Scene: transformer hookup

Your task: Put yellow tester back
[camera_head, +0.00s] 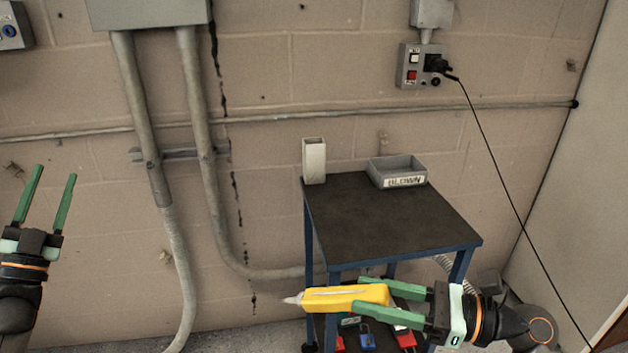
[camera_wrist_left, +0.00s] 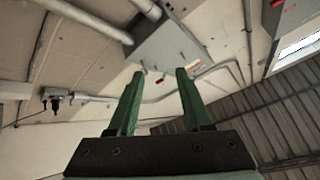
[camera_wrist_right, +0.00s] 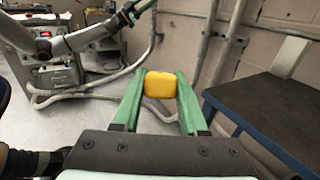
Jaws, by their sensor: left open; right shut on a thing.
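The yellow tester (camera_head: 345,298) is a long yellow body with a pale pointed tip that points left in the head view. My right gripper (camera_head: 388,299) is shut on its rear end and holds it in the air, in front of the cart. In the right wrist view the tester's yellow end (camera_wrist_right: 160,85) sits between the green fingers (camera_wrist_right: 160,88). My left gripper (camera_head: 46,192) is open and empty, raised at the far left before the wall. It also shows open in the left wrist view (camera_wrist_left: 158,90).
A blue-framed cart with a dark top (camera_head: 390,220) stands against the wall. On it are an upright pale holder (camera_head: 314,162) and a grey bin labelled "BLOWN" (camera_head: 398,172). The rest of the top is clear. Red and blue items (camera_head: 367,341) lie below. A black cord hangs from the wall outlet (camera_head: 421,66).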

